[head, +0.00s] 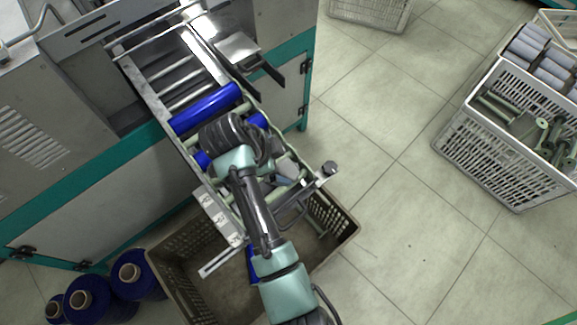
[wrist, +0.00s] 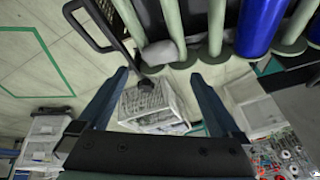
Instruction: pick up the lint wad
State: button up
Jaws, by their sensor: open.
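A grey, rounded lump that looks like the lint wad (wrist: 160,53) shows in the wrist view. It rests against pale green bobbin tubes (wrist: 171,22), just beyond my fingertips and roughly midway between them. In the head view a small light-grey patch (head: 287,168) beside my arm may be the same lump. My gripper (wrist: 159,74) is open, its two dark fingers spread wide with nothing between them. In the head view my wrist covers the middle of the bobbin rack, and the fingers are hidden there.
A blue-wound bobbin (head: 205,108) lies across the rack. A dark handle with a knob (wrist: 146,85) is close to my left finger in the wrist view. A brown crate (head: 180,262) stands below the rack. Blue thread cones (head: 137,275) stand at left.

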aim_at(290, 168)
jog(key=shift+x, duration=3.35)
jog(key=shift+s+a, duration=0.1)
jog(key=c, duration=1.1)
jog(key=shift+c, duration=0.2)
